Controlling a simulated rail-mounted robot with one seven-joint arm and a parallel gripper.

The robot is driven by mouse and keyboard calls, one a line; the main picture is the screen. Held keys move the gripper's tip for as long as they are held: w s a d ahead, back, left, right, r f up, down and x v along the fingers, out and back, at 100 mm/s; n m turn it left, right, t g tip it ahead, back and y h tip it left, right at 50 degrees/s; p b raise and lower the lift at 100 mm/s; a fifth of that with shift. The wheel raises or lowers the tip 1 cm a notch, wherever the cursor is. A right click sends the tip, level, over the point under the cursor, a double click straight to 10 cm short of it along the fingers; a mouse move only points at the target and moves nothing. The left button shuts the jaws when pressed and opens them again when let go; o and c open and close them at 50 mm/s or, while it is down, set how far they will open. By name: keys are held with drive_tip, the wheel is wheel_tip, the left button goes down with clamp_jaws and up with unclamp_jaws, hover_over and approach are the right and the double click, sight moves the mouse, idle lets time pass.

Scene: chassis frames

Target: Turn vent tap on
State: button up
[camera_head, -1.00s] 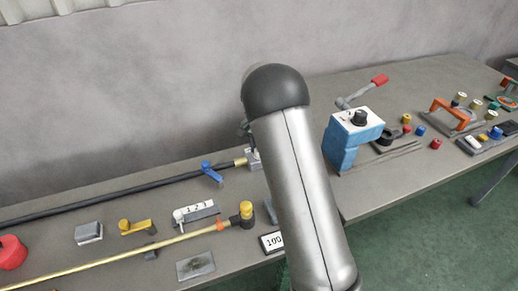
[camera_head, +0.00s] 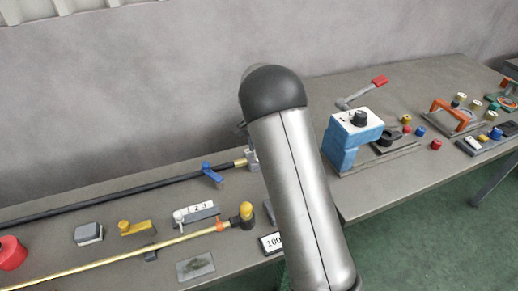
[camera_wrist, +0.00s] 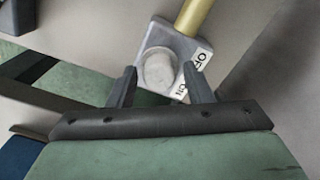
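In the wrist view a grey block with a pale round knob (camera_wrist: 160,68) sits at the end of a brass pipe (camera_wrist: 195,14); I take it for the vent tap. A white label (camera_wrist: 201,57) beside the knob carries lettering that looks like OFF and ON. My gripper (camera_wrist: 161,74) is open, with one finger on either side of the knob in the picture; I cannot tell whether they touch it. In the head view the block (camera_head: 252,158) shows only partly beside my arm, which hides my gripper.
A blue lever (camera_head: 210,173) stands on the black pipe left of the block. A yellow lever (camera_head: 134,228), a 1-2-3 selector (camera_head: 197,212) and a yellow-capped valve (camera_head: 246,212) are nearer the front. A blue box (camera_head: 347,142) stands to the right of my arm.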

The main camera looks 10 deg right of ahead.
idle(0.3)
wheel_tip(320, 180, up, 17)
drive_tip(key=b, duration=0.1)
drive_tip(key=shift+r, duration=0.2)
idle(0.3)
drive_tip(key=s+f+n, duration=0.3)
drive_tip(key=s+n, duration=0.2)
drive_tip(key=s, duration=1.3)
drive_tip(key=s+f+n, duration=0.3)
drive_tip(key=s+n, duration=0.2)
drive_tip(key=s, duration=1.3)
drive_tip(key=shift+a+f+n, duration=0.15)
drive_tip(key=shift+a+n, duration=0.15)
drive_tip(key=shift+a, duration=0.1)
drive_tip(key=shift+s, duration=0.1)
